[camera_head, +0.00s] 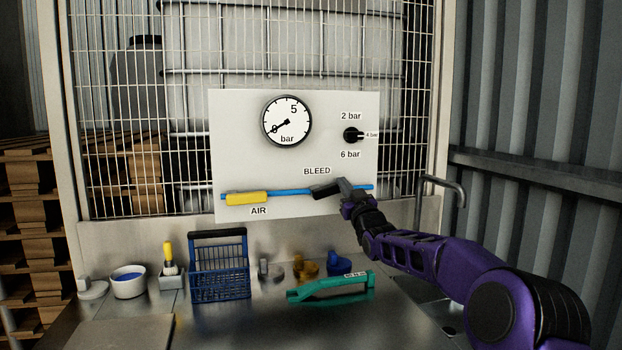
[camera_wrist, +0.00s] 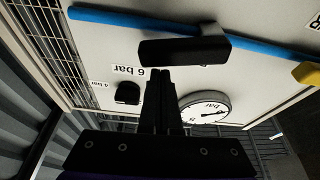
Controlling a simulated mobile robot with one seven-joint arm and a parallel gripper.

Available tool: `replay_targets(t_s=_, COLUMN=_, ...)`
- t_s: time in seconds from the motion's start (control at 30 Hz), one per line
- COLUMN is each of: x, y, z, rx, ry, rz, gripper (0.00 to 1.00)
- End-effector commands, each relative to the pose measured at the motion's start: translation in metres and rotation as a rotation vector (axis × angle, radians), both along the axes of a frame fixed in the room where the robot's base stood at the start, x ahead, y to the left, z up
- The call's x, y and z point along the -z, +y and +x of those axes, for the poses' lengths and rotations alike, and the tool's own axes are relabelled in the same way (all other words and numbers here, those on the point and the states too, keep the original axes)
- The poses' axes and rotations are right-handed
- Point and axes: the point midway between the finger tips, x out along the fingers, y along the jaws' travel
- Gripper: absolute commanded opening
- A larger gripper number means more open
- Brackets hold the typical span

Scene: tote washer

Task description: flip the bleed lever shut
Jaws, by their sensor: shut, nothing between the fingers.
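The black bleed lever (camera_head: 324,191) is on the blue pipe (camera_head: 284,192) under the BLEED label, on the white panel (camera_head: 240,130). It lies roughly along the pipe. The wrist view shows the lever (camera_wrist: 185,50) as a dark bar, with one end joined to the pipe (camera_wrist: 125,19). My gripper (camera_head: 343,187) is at the lever's right end in the head view. In the wrist view my gripper (camera_wrist: 159,72) is shut and empty, its tips just under the lever's lower edge. I cannot tell whether they touch it.
A yellow AIR handle (camera_head: 246,198) is left on the same pipe. A gauge (camera_head: 287,121) with its needle near 0 and a black knob (camera_head: 353,135) are above.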

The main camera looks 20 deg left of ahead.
Motion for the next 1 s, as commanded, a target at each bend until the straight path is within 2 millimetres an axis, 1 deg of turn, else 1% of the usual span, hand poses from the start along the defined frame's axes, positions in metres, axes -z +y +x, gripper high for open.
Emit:
replay_targets(t_s=0.03, x=0.0057, y=0.0000, z=0.0035, rx=0.000, ry=0.002, rz=-0.003, gripper=0.00)
replay_targets(t_s=0.3, x=0.0128, y=-0.0017, z=0.0112, rx=0.000, ry=0.000, rz=-0.006, gripper=0.00)
replay_targets(t_s=1.0, x=0.0134, y=-0.0019, z=0.0128, rx=-0.001, ry=-0.002, rz=-0.007, gripper=0.00)
